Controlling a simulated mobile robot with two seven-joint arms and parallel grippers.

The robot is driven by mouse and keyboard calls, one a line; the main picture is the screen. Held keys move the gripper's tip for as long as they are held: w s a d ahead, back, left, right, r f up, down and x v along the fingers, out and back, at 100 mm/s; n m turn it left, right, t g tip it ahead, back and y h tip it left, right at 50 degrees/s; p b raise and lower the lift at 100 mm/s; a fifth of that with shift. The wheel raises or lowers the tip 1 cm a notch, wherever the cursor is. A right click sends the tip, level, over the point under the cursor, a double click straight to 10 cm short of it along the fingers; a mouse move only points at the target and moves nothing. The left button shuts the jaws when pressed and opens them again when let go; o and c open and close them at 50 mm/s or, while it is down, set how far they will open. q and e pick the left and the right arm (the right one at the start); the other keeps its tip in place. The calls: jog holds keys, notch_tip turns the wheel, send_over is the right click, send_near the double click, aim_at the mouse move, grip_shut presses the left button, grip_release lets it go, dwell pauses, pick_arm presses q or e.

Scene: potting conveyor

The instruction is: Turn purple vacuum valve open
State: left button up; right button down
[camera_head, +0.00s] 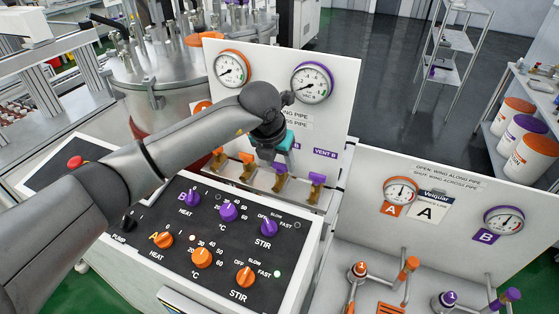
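A row of small valves with winged handles stands at the foot of a white gauge panel (335,105). Two are orange and two are purple. The left purple valve handle (281,169) is on a brass-coloured body, directly below my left gripper (272,157). The gripper points down close to that handle, and I cannot tell whether they touch. Its fingers are small and partly hidden, so opening is unclear. The right purple valve (317,179) stands under the label "VENT B". My arm hides the other purple label. My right gripper is out of view.
A black control panel (180,262) with orange and purple knobs lies in front. Orange (231,68) and purple (312,82) gauges sit on the white panel. A steel vessel (160,95) is behind. At right is another panel (370,175) with gauges and pipe valves.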

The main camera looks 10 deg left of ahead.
pick_arm(q)
grip_shut()
jog(key=m+b, duration=0.1)
jog(key=b, duration=0.1)
jog(key=m+h+b, duration=0.1)
jog(key=m+b, duration=0.1)
jog(key=shift+w+a+f+m, duration=0.1)
jog(key=shift+w+a+m, duration=0.05)
jog(key=shift+m, duration=0.15)
jog(key=m+g+h+b, duration=0.1)
jog(key=m+b, duration=0.1)
jog(key=m, duration=0.1)
jog(key=shift+m+h+b, duration=0.3)
jog(key=shift+b, duration=0.05)
jog(key=m+g+b, duration=0.1)
jog(key=m, duration=0.1)
jog(key=shift+w+m+h, duration=0.1)
jog(key=shift+m+h, duration=0.2)
jog(key=shift+m, duration=0.1)
jog(key=m+g+b, duration=0.1)
jog(key=m, duration=0.1)
jog(key=shift+m, duration=0.3)
jog(key=m+g, duration=0.1)
jog(key=m, duration=0.1)
jog(key=m+g+b, duration=0.1)
jog(key=m, duration=0.2)
jog(key=shift+w+r+h, duration=0.15)
jog(key=shift+r+h, duration=0.05)
jog(key=shift+h, duration=0.1)
jog(key=shift+a, duration=0.1)
